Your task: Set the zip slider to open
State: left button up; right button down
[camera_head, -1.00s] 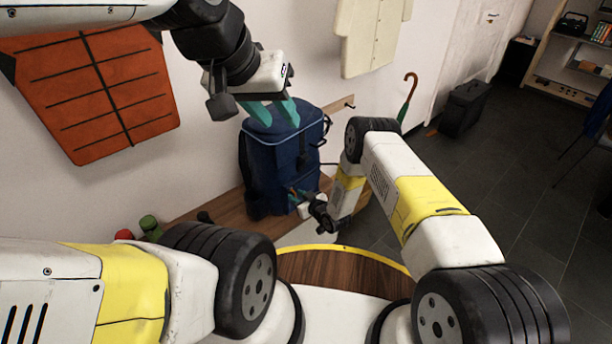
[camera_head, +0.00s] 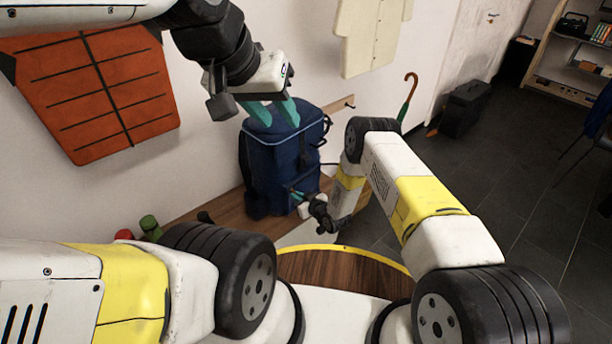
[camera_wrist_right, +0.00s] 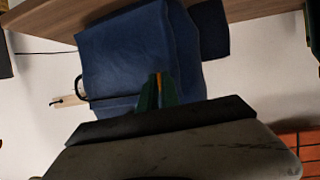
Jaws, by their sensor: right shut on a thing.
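A blue backpack (camera_head: 282,160) stands upright on a wooden bench against the wall; a light-blue line runs around its upper front. It fills the upper middle of the right wrist view (camera_wrist_right: 135,50). My right gripper (camera_head: 295,194) is at the lower front of the backpack. In the right wrist view its green fingers (camera_wrist_right: 158,92) are closed together, with a small orange piece, seemingly the zip slider (camera_wrist_right: 158,80), between the tips. The fingers hide most of it. My left gripper (camera_head: 273,112) is above the backpack's top, its teal fingers apart and empty.
The wooden bench (camera_head: 225,215) runs along the wall. A round wooden tabletop with a yellow rim (camera_head: 340,268) is in front. A green bottle-like item (camera_head: 150,226) and a red one (camera_head: 124,235) are at the left.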

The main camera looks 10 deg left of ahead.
dwell(0.8)
jog(key=w+d, duration=0.3)
jog(key=w, duration=0.1)
jog(key=w+d, duration=0.3)
jog(key=w, duration=0.2)
jog(key=w+d, duration=0.3)
jog(key=w, duration=0.2)
jog(key=c, duration=1.6)
grip_release()
jog(key=shift+o, duration=0.2)
jog(key=shift+s, duration=0.1)
send_near(319, 173)
jog(key=shift+v, duration=1.2)
